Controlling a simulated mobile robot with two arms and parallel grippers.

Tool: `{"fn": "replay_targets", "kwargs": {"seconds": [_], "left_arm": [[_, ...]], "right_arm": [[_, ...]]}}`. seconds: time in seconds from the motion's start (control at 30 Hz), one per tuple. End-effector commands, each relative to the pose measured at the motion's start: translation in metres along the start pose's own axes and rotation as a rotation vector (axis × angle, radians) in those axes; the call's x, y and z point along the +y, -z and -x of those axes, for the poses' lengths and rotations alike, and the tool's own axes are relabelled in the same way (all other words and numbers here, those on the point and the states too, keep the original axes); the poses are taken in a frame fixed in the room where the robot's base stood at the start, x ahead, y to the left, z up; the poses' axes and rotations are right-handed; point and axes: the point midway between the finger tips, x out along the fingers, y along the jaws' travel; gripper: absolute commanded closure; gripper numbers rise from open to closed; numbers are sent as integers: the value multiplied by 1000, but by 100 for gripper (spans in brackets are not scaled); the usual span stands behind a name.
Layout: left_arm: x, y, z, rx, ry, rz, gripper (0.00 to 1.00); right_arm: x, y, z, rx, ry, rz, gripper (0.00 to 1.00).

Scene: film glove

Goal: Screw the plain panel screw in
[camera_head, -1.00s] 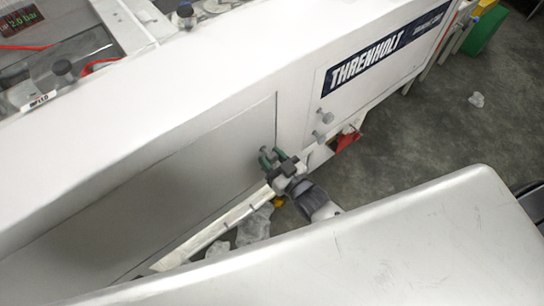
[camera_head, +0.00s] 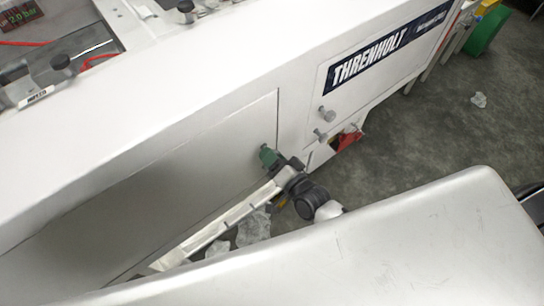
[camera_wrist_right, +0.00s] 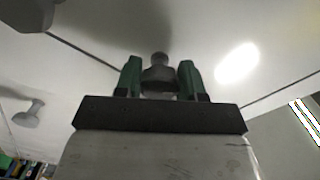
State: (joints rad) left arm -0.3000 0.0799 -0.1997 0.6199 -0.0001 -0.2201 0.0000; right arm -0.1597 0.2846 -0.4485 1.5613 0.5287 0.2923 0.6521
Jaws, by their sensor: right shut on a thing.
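The plain panel screw (camera_wrist_right: 158,76) is a grey knobbed screw at the panel face in the right wrist view. My right gripper (camera_wrist_right: 161,80) is shut on it, with one green finger at each side of the knob. The fingers largely hide the screw there. How deep the screw sits cannot be told. My left gripper is not in view.
Two other grey knobs, an upper one (camera_head: 325,115) and a lower one (camera_head: 319,135), stick out of the white casing right of the gripper. Crumpled clear film (camera_head: 253,226) lies under the casing. Floor at the right is mostly clear.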

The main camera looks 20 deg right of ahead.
Motion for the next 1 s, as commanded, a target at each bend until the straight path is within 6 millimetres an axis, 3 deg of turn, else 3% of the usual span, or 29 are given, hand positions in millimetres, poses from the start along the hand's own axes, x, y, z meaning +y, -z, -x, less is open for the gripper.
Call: {"fn": "replay_targets", "kwargs": {"seconds": [0.5,1.0], "left_arm": [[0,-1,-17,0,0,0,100],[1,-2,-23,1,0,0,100]], "right_arm": [[0,-2,1,-3,-3,-437,85],[-1,-1,1,-3,-4,-606,84]]}}
